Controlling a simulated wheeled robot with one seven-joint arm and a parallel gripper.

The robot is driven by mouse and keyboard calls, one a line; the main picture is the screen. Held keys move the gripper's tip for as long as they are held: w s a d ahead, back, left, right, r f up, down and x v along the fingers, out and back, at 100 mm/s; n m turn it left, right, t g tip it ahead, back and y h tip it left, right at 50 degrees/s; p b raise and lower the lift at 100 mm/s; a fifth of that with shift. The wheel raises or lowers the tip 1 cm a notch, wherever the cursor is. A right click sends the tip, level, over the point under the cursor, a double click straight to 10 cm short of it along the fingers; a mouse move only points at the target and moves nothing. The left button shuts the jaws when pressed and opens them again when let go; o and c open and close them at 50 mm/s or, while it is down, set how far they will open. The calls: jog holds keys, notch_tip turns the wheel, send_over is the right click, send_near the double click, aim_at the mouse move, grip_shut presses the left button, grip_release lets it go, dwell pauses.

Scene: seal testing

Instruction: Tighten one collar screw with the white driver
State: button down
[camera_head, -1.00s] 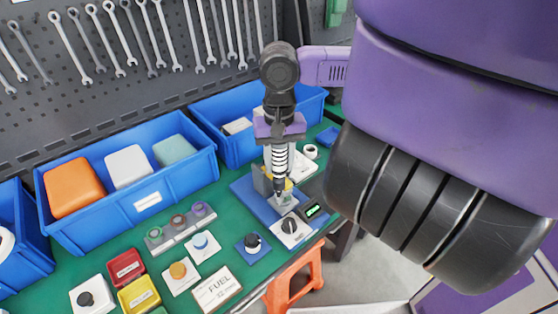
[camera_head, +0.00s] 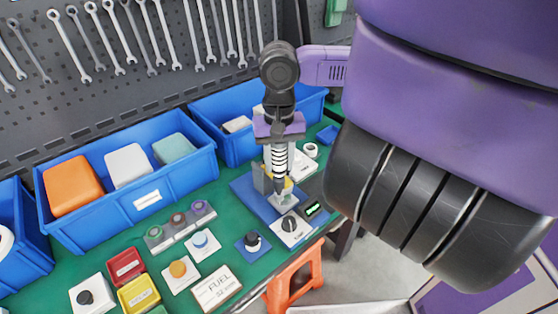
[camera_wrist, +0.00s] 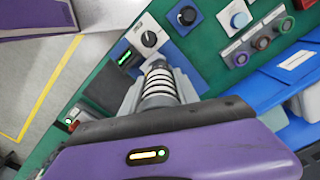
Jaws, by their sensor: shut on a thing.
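The white driver (camera_head: 279,157), banded in black, stands roughly upright in my gripper (camera_head: 279,140). In the wrist view the driver (camera_wrist: 160,84) shows between the two grey fingers of my gripper (camera_wrist: 159,92), which are shut on it. Its lower end points down at a small fixture (camera_head: 284,199) with pale and yellow parts on a blue base plate (camera_head: 252,199). The collar and its screws are too small and covered to make out. I cannot tell whether the driver's tip touches a screw.
A white dial box (camera_head: 290,232) and a small green-lit display (camera_head: 313,209) stand close in front of the fixture. A blue bin (camera_head: 228,147) is behind it. Knob and button boxes (camera_head: 201,244) and a ring rack (camera_head: 181,226) stand to the left on the green bench.

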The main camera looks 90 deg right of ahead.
jog(key=shift+f+b, duration=0.55)
jog(key=shift+f, duration=0.3)
dwell(0.6)
jog(key=shift+f+p, duration=0.55)
dwell(3.3)
jog(key=shift+r, duration=0.1)
jog(key=shift+r+p, duration=2.4)
jog(key=shift+r, duration=0.1)
